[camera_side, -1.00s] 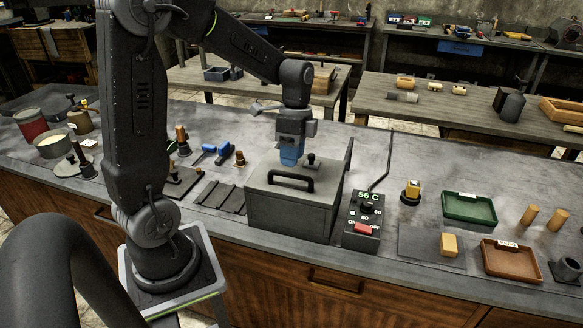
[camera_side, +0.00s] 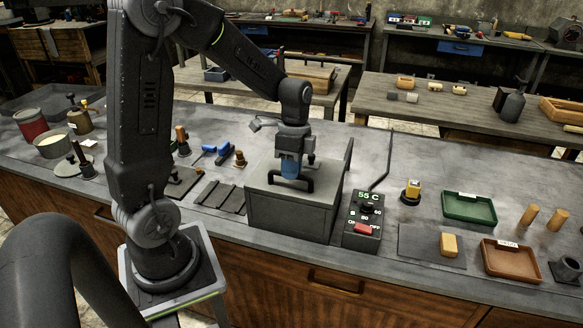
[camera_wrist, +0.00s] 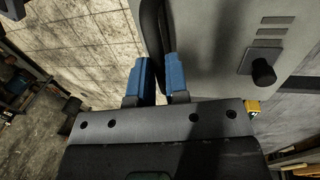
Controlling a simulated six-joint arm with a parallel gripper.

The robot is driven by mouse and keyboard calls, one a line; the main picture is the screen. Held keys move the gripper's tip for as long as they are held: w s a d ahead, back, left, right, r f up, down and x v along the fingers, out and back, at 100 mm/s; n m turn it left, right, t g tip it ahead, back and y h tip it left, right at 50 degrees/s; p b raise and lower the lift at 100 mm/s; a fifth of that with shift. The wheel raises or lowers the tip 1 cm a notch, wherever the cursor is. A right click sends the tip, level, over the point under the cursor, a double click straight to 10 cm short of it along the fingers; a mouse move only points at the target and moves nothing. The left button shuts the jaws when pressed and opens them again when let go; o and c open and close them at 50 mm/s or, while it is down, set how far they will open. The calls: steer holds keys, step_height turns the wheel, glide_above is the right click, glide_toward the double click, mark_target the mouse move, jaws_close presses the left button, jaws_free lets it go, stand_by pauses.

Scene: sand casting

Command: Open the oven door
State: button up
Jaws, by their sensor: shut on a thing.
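The oven is a grey box (camera_side: 290,217) on the bench in the side view. Its flat top, the door (camera_side: 262,184), lies level and looks closed. A black bar handle (camera_side: 309,187) stands on the top near the front edge. My gripper (camera_side: 290,170) points down at the handle with its blue fingers. In the wrist view, the blue fingertips (camera_wrist: 158,78) are on both sides of the dark handle (camera_wrist: 152,32), shut on it. A black knob (camera_wrist: 263,72) and slots show on the grey top beside the fingers.
A control box (camera_side: 363,218) reading 55 C, with a red switch, stands close to the oven's right. Dark plates (camera_side: 220,196) lie to its left. A thin upright panel (camera_side: 348,165) rises at its back right.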

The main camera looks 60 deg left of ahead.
jaws_close()
steer(key=w+a, duration=1.2)
steer(key=o, duration=0.7)
jaws_free()
steer(key=shift+r, duration=0.15)
step_height(320, 180, up, 13)
steer(key=w+a, duration=0.2)
steer(key=shift+r, duration=0.15)
